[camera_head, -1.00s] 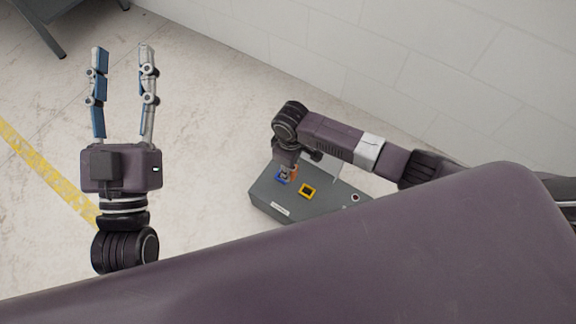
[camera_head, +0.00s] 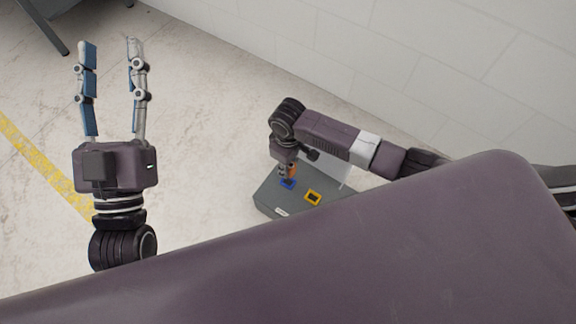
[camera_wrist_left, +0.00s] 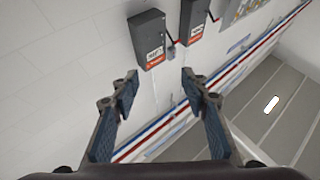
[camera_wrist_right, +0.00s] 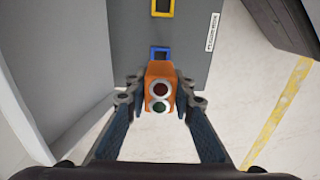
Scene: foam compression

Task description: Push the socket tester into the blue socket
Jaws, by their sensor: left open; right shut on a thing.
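The orange socket tester (camera_wrist_right: 160,80), with a red and a green round light on its end, is held between the fingers of my right gripper (camera_wrist_right: 158,100). It also shows in the head view (camera_head: 293,170). The blue socket (camera_wrist_right: 160,51) is a square blue frame on the grey box, partly hidden behind the tester in the right wrist view. In the head view the blue socket (camera_head: 288,184) lies just below the tester; I cannot tell whether they touch. My left gripper (camera_head: 108,88) is open and empty, away to the left; its fingers also show in the left wrist view (camera_wrist_left: 158,85).
A yellow socket (camera_head: 313,198) sits beside the blue one on the grey box (camera_head: 268,200). A light upright panel (camera_wrist_right: 65,60) stands close beside the box. Dark wall boxes (camera_wrist_left: 148,38) show in the left wrist view.

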